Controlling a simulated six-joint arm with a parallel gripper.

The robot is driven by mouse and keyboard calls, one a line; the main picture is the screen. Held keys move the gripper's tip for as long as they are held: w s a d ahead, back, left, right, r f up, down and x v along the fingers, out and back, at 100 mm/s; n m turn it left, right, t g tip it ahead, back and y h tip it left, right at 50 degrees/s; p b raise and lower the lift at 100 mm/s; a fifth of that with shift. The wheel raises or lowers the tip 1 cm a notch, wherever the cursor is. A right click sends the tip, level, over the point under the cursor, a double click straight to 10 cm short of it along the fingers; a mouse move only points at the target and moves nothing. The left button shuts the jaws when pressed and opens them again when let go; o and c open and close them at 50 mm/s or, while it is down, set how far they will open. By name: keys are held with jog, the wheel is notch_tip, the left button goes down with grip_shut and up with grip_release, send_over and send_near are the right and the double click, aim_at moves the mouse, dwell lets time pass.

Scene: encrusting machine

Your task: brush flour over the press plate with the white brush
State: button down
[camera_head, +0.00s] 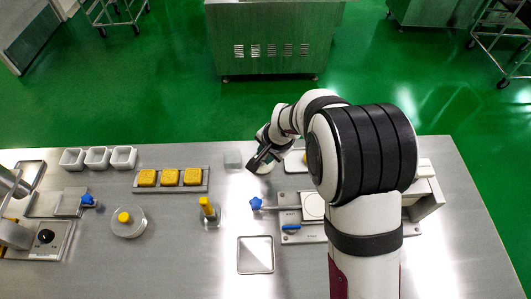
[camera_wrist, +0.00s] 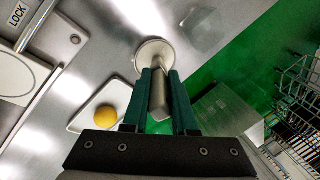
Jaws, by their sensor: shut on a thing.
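My gripper (camera_head: 262,158) is over the table, beside the back left of the press station. In the wrist view its dark green fingers (camera_wrist: 158,100) are shut on a pale cylindrical handle (camera_wrist: 158,92), apparently the white brush. A round pale disc (camera_wrist: 152,52) shows at the handle's far end; I cannot tell whether it is the brush's head or a stand under it. No flour is clearly visible.
A blue-knobbed lever (camera_head: 256,203) sticks out left of the press. A white tray (camera_wrist: 84,122) holds a yellow ball (camera_wrist: 105,118) near my gripper.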

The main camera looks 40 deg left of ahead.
jog(key=shift+r, duration=3.45)
